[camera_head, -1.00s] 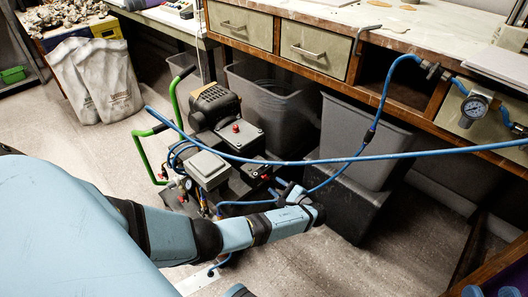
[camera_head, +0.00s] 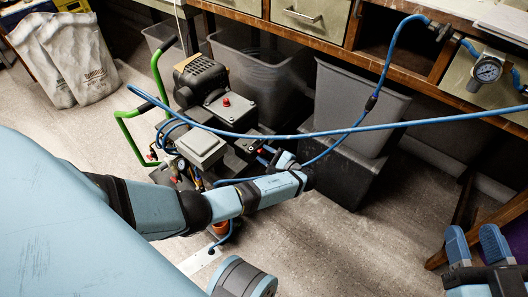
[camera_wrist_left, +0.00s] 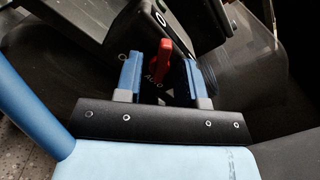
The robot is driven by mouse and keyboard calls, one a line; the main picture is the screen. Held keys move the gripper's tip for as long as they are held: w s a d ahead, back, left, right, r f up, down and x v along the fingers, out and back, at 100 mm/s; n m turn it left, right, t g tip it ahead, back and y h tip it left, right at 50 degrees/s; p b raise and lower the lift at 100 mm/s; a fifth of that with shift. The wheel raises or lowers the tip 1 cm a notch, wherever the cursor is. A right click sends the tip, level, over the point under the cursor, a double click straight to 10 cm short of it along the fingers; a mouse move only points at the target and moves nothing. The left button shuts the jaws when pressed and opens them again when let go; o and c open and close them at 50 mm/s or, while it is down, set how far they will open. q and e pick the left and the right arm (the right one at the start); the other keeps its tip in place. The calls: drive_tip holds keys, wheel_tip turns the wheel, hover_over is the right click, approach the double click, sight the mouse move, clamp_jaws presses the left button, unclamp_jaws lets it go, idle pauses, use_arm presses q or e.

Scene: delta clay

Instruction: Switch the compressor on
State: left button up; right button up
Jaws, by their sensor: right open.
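The compressor (camera_head: 202,80) stands on the floor with a green handle, a black motor and grey boxes. In the left wrist view a red switch lever (camera_wrist_left: 162,56) sits on its dark panel, with "AUTO" and "O" marks beside it. My left gripper (camera_wrist_left: 161,74) is open, with one blue finger on each side of the lever and gaps showing. In the head view the left gripper (camera_head: 268,155) is at the compressor's right side, its fingertips hard to make out. My right gripper (camera_head: 475,242) is open and empty at the lower right, away from the compressor.
A blue hose (camera_head: 400,125) crosses in front of the compressor and runs to the bench at right. A gauge (camera_head: 487,70) hangs at the bench front. Grey bins (camera_head: 350,95) stand right of the compressor. Sacks (camera_head: 75,60) stand at left. Floor in front is partly clear.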

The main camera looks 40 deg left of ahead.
use_arm(q)
clamp_jaws()
